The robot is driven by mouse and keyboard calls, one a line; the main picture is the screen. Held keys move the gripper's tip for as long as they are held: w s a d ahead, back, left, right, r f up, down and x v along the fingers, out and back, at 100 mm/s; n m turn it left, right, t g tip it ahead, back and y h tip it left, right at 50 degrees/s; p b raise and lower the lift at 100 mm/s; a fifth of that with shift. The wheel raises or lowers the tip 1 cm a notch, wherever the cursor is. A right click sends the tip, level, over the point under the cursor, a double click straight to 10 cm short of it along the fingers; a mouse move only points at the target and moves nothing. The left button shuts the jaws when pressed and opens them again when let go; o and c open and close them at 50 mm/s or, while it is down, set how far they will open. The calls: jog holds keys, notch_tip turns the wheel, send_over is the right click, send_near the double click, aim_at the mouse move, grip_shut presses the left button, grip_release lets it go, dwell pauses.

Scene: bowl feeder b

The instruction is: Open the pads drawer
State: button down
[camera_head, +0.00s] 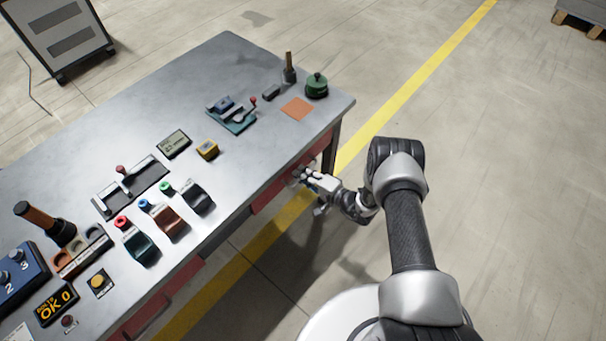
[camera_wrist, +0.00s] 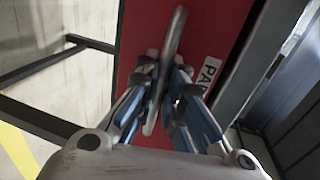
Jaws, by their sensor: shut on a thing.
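The pads drawer has a red front (camera_wrist: 140,40) with a white label (camera_wrist: 209,72), of which only the letters "PA" can be read in the wrist view. A grey metal bar handle (camera_wrist: 173,40) stands on this front. My gripper (camera_wrist: 166,88) is shut on the handle, with its blue-grey fingers on both sides of it. In the head view my gripper (camera_head: 308,178) is at the red drawer front (camera_head: 272,192), under the table's edge near its right end. The front looks about flush with the table, and no drawer inside shows.
The grey table (camera_head: 258,75) carries a green round part (camera_head: 316,86), an orange square (camera_head: 297,109), a small fixture (camera_head: 232,115) and several bins. More red fronts (camera_head: 185,276) lie farther left under the edge. A dark table frame bar (camera_wrist: 45,66) is beside the drawer.

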jog(key=shift+s+d, duration=0.1)
jog(key=f+p+v, duration=0.1)
jog(key=f+v, duration=0.1)
jog(key=v, duration=0.7)
jog(key=f+p+v, duration=0.1)
jog(key=f+v, duration=0.1)
jog(key=v, duration=0.7)
jog(key=shift+s+d, duration=0.25)
jog(key=shift+d, duration=0.3)
jog(key=shift+r, duration=0.15)
jog(key=c, duration=1.7)
grip_release()
jog(key=v, duration=1.2)
